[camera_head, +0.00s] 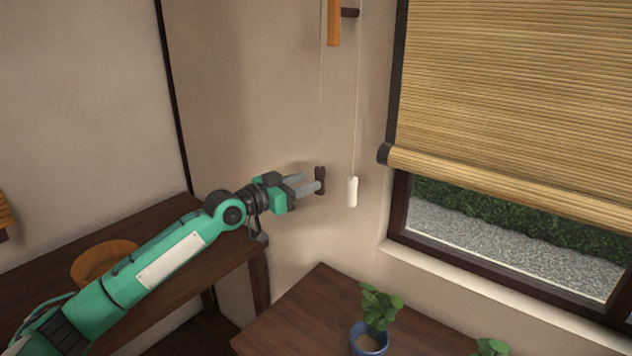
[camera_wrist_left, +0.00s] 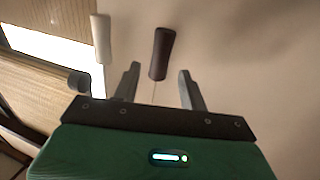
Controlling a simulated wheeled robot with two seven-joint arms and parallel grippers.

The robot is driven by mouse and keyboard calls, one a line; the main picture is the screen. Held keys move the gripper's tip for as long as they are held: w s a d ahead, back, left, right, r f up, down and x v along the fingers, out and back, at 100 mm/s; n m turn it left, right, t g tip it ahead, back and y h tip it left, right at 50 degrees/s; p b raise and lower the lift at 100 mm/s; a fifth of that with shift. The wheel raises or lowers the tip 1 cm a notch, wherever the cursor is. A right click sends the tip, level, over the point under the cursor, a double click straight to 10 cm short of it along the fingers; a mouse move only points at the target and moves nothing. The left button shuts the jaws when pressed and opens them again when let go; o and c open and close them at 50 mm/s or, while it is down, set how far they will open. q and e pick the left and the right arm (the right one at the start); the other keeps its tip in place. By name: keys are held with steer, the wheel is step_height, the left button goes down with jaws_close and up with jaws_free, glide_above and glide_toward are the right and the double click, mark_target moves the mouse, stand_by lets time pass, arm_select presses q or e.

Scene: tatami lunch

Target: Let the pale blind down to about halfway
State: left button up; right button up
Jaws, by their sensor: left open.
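A slatted straw-coloured blind (camera_head: 515,95) hangs over the window on the right, its rolled bottom edge (camera_head: 500,185) above a strip of bare glass. No second blind is in view. Two cords hang left of it, one ending in a dark brown pull (camera_head: 320,180), the other in a white pull (camera_head: 351,191). My left gripper (camera_head: 311,181) is open at the dark pull. In the left wrist view the dark pull (camera_wrist_left: 162,52) appears between the fingertips; contact is unclear. The white pull (camera_wrist_left: 101,38) is outside the fingers. My right gripper is out of view.
A wooden piece (camera_head: 334,22) and a dark peg (camera_head: 350,12) are on the wall above the pulls. A dark table (camera_head: 290,320) below holds a plant in a blue pot (camera_head: 368,340). A round wooden item (camera_head: 100,262) sits on the left counter (camera_head: 150,225).

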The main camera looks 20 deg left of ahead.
arm_select(q)
steer(key=b+v, duration=0.1)
steer(key=v, duration=0.7)
steer(key=shift+s+a+b, duration=0.15)
steer(key=shift+s+b, duration=0.1)
steer(key=shift+b, duration=0.1)
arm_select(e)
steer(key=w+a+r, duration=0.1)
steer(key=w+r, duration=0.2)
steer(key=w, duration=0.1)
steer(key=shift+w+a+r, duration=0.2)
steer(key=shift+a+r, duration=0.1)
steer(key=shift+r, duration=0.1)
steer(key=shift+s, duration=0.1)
